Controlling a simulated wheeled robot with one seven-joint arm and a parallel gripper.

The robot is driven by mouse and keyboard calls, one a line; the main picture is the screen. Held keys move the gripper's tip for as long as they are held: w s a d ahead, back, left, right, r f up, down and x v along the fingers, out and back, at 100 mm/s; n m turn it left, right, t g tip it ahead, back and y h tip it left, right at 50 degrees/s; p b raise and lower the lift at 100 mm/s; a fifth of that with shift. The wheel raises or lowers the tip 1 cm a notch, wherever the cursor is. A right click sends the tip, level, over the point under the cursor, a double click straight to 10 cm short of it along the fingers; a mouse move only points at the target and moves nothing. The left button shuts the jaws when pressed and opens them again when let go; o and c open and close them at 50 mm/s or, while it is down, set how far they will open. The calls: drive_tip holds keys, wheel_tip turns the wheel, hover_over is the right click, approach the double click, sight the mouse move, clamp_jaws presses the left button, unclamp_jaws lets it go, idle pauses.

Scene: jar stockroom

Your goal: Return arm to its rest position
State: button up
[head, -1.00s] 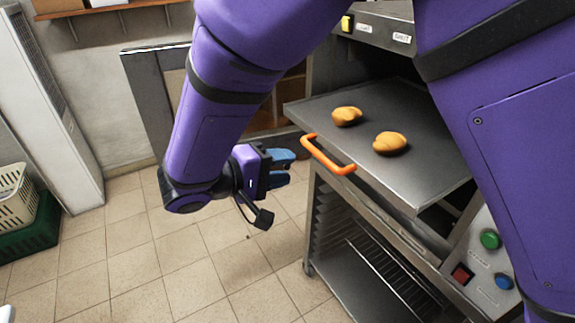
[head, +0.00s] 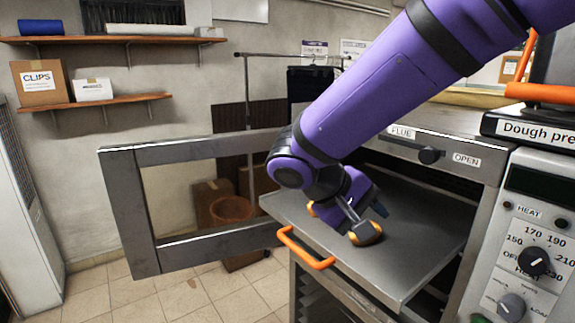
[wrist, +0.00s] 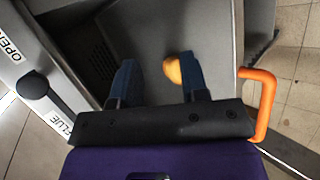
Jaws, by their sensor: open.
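My gripper (head: 362,205) is open over the grey tray (head: 425,225) at the oven mouth, at the end of my purple arm. In the wrist view its two blue fingers (wrist: 157,75) are spread apart. One golden bun (head: 366,232) lies on the tray just below the gripper, partly hidden by it. A bit of another golden bun (head: 311,208) shows behind the wrist. One bun (wrist: 173,69) also shows in the wrist view, beside a fingertip; I cannot tell whether they touch.
The oven door (head: 122,215) stands wide open at left. An orange handle (head: 305,250) sticks out from the tray's front. The oven front with its FLUE and OPEN labels (head: 466,160) rises behind my arm. A control panel (head: 535,235) is at right. Tiled floor at lower left is clear.

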drive_tip(key=s+d+r+m+t+y, duration=0.1)
drive_tip(key=s+d+r+m+y, duration=0.1)
drive_tip(key=s+d, duration=0.5)
drive_tip(key=s+d+r+m+t+y, duration=0.2)
drive_tip(key=s+d+r+y, duration=0.3)
drive_tip(key=s+d+y, duration=0.2)
drive_tip(key=shift+s+d+r+t, duration=0.15)
drive_tip(key=shift+s+d+t, duration=0.25)
drive_tip(key=shift+d, duration=0.85)
